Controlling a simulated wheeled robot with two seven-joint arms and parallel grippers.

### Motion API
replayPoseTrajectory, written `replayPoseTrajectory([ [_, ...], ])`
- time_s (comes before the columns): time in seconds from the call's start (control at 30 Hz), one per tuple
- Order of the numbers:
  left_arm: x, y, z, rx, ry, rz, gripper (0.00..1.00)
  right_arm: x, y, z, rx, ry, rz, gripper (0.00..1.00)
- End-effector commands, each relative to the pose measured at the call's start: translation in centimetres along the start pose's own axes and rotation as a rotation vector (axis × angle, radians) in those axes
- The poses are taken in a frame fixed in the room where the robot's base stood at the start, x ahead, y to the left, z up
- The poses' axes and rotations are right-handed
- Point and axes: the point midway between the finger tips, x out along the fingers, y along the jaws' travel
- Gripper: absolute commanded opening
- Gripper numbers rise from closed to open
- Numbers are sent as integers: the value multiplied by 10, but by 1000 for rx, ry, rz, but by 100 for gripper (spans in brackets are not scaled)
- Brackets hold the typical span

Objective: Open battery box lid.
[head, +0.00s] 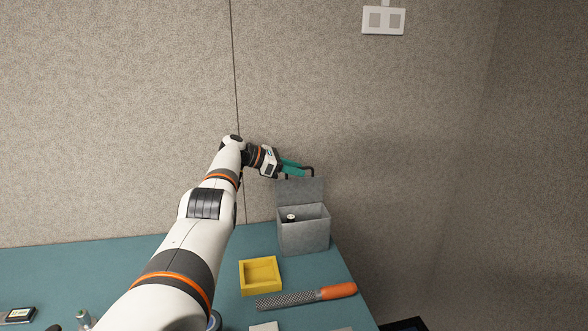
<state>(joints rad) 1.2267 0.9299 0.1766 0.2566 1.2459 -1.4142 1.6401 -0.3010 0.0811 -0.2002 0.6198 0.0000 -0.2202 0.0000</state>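The grey battery box (304,236) stands at the back right of the teal table. Its lid (301,191) is up, standing roughly upright at the back of the box, so the inside shows. A small dark item with a pale top (291,217) is inside. My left gripper (300,174) is at the top edge of the raised lid, its dark fingertips spread apart. I cannot tell whether it touches the lid. My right gripper is not in view.
A yellow tray (260,289) and a rasp with an orange handle (338,291) lie in front of the box. A small dark device (18,315) lies at the far left. The wall is close behind, with a white switch plate (383,20).

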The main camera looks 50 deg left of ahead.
Motion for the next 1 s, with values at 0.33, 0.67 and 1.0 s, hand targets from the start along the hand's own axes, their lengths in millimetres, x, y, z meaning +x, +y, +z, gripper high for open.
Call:
replayPoseTrajectory([
  [0.33,-11,-1,-1,2,1,-2,31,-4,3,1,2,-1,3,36],
  [0.67,-75,-2,2,3,2,-4,31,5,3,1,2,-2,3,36],
  [1.0,-118,-1,1,0,1,0,31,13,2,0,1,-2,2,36],
])
